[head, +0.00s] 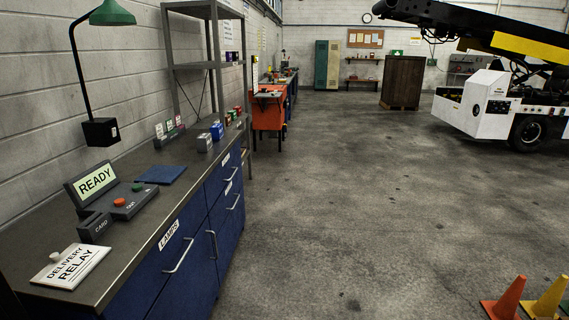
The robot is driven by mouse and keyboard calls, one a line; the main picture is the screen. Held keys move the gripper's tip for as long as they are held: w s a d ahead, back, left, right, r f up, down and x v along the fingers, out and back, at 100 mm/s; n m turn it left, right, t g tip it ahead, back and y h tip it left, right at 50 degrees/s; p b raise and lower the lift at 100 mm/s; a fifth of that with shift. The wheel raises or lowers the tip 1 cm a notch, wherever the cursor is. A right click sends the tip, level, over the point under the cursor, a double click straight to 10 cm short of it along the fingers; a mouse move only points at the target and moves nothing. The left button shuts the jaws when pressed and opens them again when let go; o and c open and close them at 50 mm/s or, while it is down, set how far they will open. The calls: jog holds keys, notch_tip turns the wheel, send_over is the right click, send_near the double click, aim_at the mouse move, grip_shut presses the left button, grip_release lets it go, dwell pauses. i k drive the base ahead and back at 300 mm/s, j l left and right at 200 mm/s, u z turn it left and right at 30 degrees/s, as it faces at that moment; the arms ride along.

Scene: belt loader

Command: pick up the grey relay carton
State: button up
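A small light-grey carton (204,143) stands upright on the dark bench top (125,217), near its front edge. It is probably the grey relay carton, but its label is too small to read. A blue carton (217,131) stands just behind it to the right. My gripper is not in view.
Several small cartons stand farther back by a shelf rack (190,66). Cones (506,300) stand lower right; the floor (370,200) is clear.

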aim_at(204, 141)
jog(key=i, duration=1.85)
jog(key=i+u, duration=0.25)
jog(key=i, duration=0.4)
jog(key=i+u, duration=0.25)
jog(key=i, duration=0.35)
jog(key=i+l+u, duration=0.2)
jog(key=i, duration=0.4)
jog(key=i+u, duration=0.55)
jog(key=u, duration=0.2)
jog(key=i+l+u, duration=0.15)
jog(key=u, duration=0.2)
jog(key=i, duration=0.1)
